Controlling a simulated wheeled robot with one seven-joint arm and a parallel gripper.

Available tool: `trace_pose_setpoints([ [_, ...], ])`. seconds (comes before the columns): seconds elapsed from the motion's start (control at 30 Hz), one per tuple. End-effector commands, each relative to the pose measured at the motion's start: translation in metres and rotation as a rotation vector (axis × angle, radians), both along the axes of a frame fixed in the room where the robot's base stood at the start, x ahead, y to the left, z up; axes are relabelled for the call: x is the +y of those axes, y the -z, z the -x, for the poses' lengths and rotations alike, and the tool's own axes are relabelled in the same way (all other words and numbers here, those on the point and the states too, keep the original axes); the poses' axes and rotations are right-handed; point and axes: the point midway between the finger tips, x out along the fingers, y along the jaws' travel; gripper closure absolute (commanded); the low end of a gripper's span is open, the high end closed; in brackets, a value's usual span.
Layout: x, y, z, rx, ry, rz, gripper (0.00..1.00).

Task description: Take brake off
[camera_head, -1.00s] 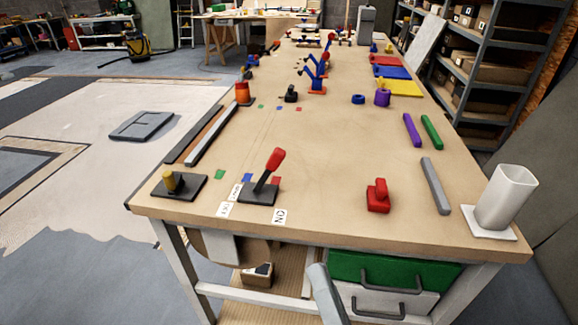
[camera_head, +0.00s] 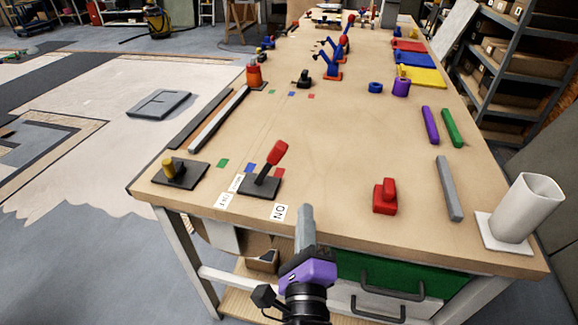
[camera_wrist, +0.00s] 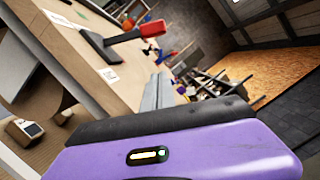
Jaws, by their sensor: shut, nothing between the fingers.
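The brake appears to be the lever with a red handle (camera_head: 277,153) on a dark base plate (camera_head: 262,188), near the table's front left. The handle leans up and to the right. The lever also shows in the wrist view (camera_wrist: 138,33), at upper left. A white label reading "ON" (camera_head: 279,211) lies in front of the base, and two small labels (camera_head: 229,192) lie at its left. My gripper (camera_head: 305,212) is at the table's front edge, right of and nearer than the lever, apart from it. Its grey fingers (camera_wrist: 158,90) are shut and empty.
A red block-shaped piece (camera_head: 385,197) stands to the right, with a grey bar (camera_head: 448,188) and white cup-like holder (camera_head: 514,212) beyond.

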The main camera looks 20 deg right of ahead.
Motion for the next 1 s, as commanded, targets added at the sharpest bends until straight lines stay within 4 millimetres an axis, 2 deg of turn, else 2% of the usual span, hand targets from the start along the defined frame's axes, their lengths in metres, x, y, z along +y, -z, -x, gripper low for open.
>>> trace_pose_setpoints([
  [0.23,-0.001,-0.001,-0.001,-0.001,0.0,0.003,1.0],
  [0.37,-0.005,-0.002,-0.01,-0.001,0.002,0.002,1.0],
  [0.87,-0.041,-0.014,-0.093,-0.002,0.001,0.002,1.0],
  [1.0,-0.024,-0.024,-0.103,-0.003,-0.003,0.003,1.0],
])
